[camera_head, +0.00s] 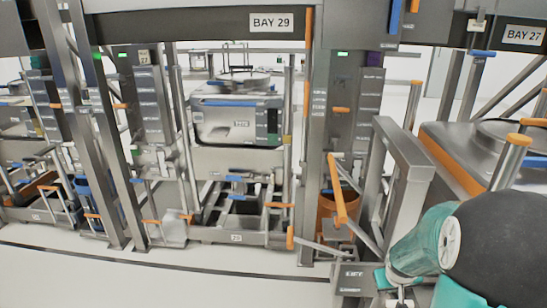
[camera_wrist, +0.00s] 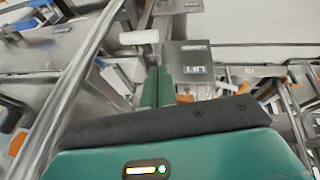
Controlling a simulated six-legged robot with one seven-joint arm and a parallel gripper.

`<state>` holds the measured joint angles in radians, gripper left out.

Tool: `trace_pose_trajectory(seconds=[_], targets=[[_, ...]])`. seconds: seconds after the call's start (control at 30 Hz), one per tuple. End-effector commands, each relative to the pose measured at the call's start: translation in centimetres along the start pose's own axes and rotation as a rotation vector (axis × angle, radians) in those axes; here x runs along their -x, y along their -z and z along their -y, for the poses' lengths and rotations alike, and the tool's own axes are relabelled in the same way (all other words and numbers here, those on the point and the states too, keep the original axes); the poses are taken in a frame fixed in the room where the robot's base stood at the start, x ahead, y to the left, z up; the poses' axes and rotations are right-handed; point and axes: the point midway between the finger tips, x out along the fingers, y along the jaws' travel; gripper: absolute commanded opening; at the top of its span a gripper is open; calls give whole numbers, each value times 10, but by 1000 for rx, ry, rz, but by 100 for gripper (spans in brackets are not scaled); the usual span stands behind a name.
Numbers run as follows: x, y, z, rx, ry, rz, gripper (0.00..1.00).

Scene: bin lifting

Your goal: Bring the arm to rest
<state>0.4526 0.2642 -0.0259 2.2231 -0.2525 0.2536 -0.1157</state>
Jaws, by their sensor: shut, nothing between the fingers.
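My gripper (camera_wrist: 156,82) shows in the wrist view as two green fingers side by side, shut, with nothing between them. A white cylindrical bar end (camera_wrist: 139,37) lies just past the fingertips; I cannot tell whether they touch it. A grey box with a label plate (camera_wrist: 190,62) is right beside the fingers. In the head view my arm, with teal and black parts, reaches in at the lower right, and the fingers cannot be made out there. A labelled grey box (camera_head: 352,278) stands just left of the arm.
A metal frame with a slanted post (camera_head: 400,160) and an orange-gripped lever (camera_head: 338,205) stand close to my arm. Bay 29 (camera_head: 271,22) holds a silver bin (camera_head: 238,120) behind uprights. A metal tank (camera_head: 480,150) is at right. White floor (camera_head: 130,280) is clear at lower left.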

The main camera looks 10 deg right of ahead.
Motion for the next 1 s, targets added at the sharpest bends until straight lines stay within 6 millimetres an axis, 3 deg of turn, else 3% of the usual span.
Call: trace_pose_trajectory(seconds=[0.03,0.27,0.6,0.8,1.0], targets=[[24,7,10,5,3,-19,0],[114,11,54,9,38,-58,0],[229,-27,116,29,129,-111,0],[281,-66,145,49,199,-136,0],[306,-94,159,66,246,-144,0]])
